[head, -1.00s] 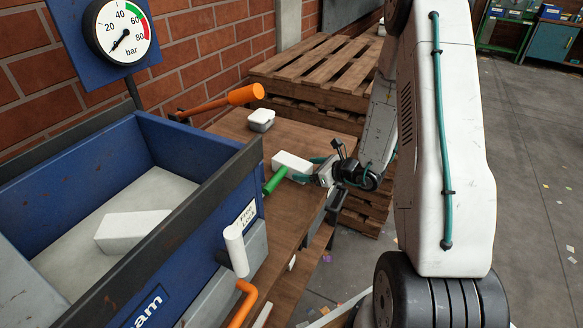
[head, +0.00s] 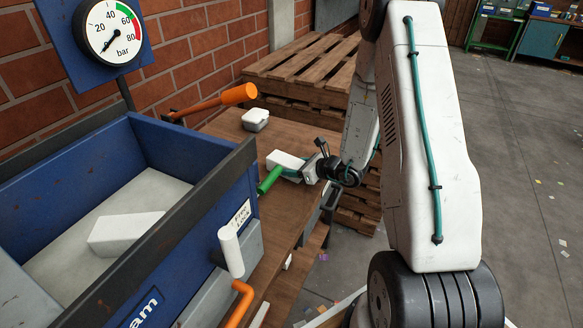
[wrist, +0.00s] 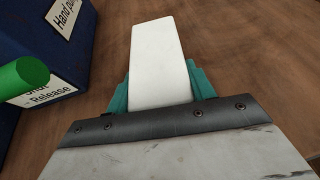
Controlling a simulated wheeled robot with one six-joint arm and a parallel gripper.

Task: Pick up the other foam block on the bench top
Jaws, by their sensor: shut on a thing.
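A white foam block (head: 284,161) lies at the bench top (head: 233,126), and it also shows in the wrist view (wrist: 158,62). My gripper (head: 297,170) is shut on this block, with its teal fingers on both sides of it in the wrist view (wrist: 160,88). The block's near end is hidden by my gripper. I cannot tell whether the block touches the bench. Another white foam block (head: 125,232) lies inside the blue foam bin (head: 195,205) at the left.
A green handle (head: 269,180) stands close to the left of my gripper. A small white lidded box (head: 255,119) and an orange handle (head: 238,95) are farther back. Wooden pallets (head: 300,68) stand behind the bench. A white-handled lever (head: 231,250) is on the bin's front.

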